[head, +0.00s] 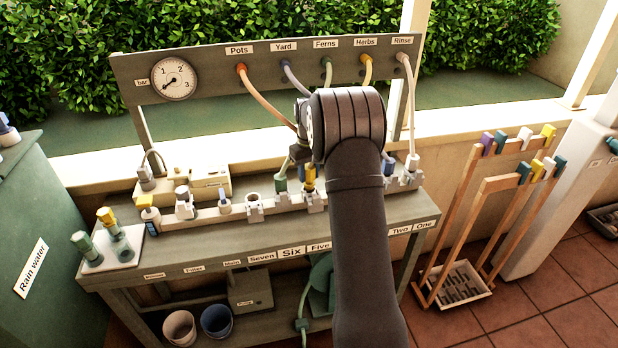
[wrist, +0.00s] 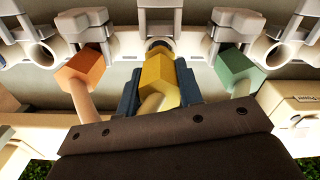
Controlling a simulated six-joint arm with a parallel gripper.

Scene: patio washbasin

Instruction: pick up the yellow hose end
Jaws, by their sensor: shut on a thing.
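The yellow hose end (wrist: 157,68) is in the middle of the wrist view. My gripper (wrist: 158,90) is shut on it, with a dark blue finger on each side. Its tip lies at a pale ring-shaped holder (wrist: 160,45); I cannot tell whether it sits in it or is just clear. In the head view the yellow hose end (head: 309,178) shows just left of my arm, above the bench's holder row. My arm hides most of my gripper there. The yellow hose (head: 366,72) hangs from the Herbs outlet and passes behind my arm.
An orange hose end (wrist: 86,68) and a green hose end (wrist: 240,70) stand close on either side. The bench (head: 205,250) carries more holders, bottles and a pale box (head: 210,182). A wooden rack (head: 490,185) stands at the right, a green rain water tank (head: 45,220) at the left.

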